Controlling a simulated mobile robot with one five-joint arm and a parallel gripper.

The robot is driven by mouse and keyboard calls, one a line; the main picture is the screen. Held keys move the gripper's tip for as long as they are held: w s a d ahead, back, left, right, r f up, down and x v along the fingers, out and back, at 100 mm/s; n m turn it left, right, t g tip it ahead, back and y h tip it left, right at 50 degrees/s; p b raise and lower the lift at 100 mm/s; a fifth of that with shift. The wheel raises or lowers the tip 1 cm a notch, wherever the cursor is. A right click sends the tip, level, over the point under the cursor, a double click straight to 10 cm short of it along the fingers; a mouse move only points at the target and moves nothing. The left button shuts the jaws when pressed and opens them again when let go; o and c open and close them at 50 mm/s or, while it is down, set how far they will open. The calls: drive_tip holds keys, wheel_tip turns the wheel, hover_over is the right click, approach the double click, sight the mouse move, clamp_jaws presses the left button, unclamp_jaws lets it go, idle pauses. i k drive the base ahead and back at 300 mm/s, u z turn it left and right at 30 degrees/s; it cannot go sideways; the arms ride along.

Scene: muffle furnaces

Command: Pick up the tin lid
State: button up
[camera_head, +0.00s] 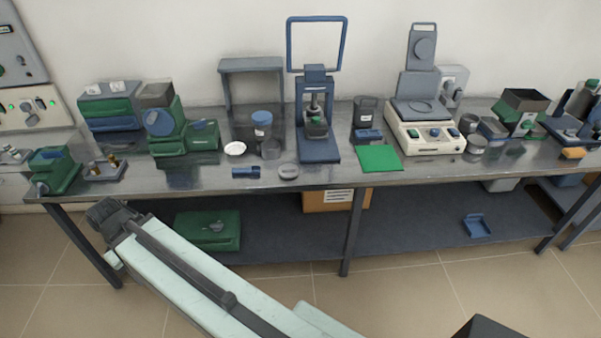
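A small grey, round, flat piece, which looks like the tin lid (289,171), lies near the front edge of the steel bench (340,180), left of the middle. My gripper (103,213) is the dark end of my pale arm at the lower left. It is in front of the bench's left part, well left of the lid and not touching it. Its fingers are too small and dark to tell whether they are open. A grey round tin (476,145) stands farther right on the bench.
A white dish (235,148), a blue-capped jar (262,122) and a dark blue block (246,172) are near the lid. A blue press (318,150) stands behind it to the right, with a green mat (380,158) beyond. A lower shelf holds a green case (207,232).

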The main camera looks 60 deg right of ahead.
sight(288, 171)
drive_tip(key=z, duration=0.15)
drive_tip(key=i, duration=1)
drive_tip(key=u, duration=0.1)
